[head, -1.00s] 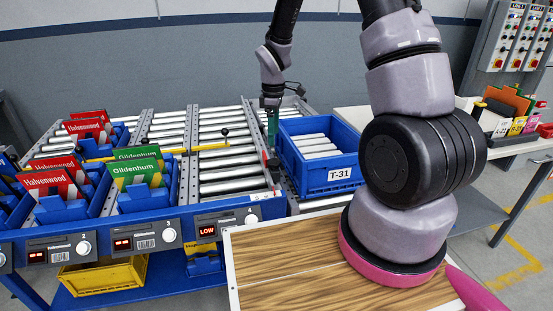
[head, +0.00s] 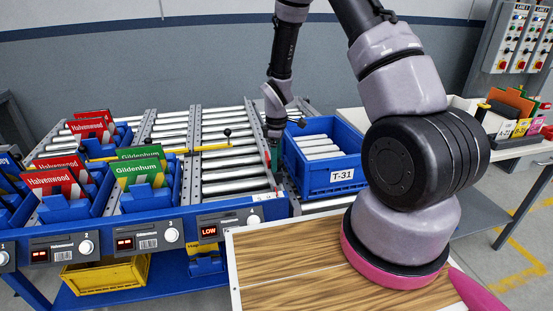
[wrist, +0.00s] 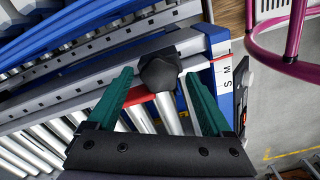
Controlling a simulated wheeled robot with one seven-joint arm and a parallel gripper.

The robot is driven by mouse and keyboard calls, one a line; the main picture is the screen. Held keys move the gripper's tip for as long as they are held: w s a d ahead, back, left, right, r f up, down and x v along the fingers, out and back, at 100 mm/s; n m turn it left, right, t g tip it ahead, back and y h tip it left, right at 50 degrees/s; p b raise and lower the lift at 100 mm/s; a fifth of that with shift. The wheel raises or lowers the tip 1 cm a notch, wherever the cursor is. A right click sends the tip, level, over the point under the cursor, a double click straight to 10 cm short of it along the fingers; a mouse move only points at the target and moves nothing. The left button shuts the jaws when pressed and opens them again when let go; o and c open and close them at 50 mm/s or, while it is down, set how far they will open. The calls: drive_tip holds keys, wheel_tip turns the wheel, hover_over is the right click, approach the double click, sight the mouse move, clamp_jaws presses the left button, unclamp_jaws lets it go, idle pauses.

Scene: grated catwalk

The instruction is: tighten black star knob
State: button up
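The black star knob (wrist: 159,72) shows in the wrist view, on a grey rail, with a red strip beside it. My gripper (wrist: 157,78) is open, its two green fingers on either side of the knob with visible gaps. I cannot tell how far its tips are above or level with the knob. In the head view my gripper (head: 274,158) points down at the rail just left of the blue tote marked T-31 (head: 331,190). The knob is too small or hidden there.
A white label with S and M (wrist: 227,82) lies right of the knob. Blue bins with red and green cards (head: 147,200) stand left on the roller rack. A yellow rod with a black ball end (head: 210,147) crosses the rollers. A wooden-topped surface (head: 290,265) is in front.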

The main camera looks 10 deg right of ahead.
drive_tip(key=c, duration=1.1)
drive_tip(key=shift+m, duration=0.5)
drive_tip(key=m, duration=0.2)
drive_tip(key=shift+m, duration=0.4)
drive_tip(key=m, duration=0.3)
drive_tip(key=shift+m, duration=0.4)
drive_tip(key=m, duration=0.6)
drive_tip(key=shift+m, duration=0.3)
drive_tip(key=o, duration=1.3)
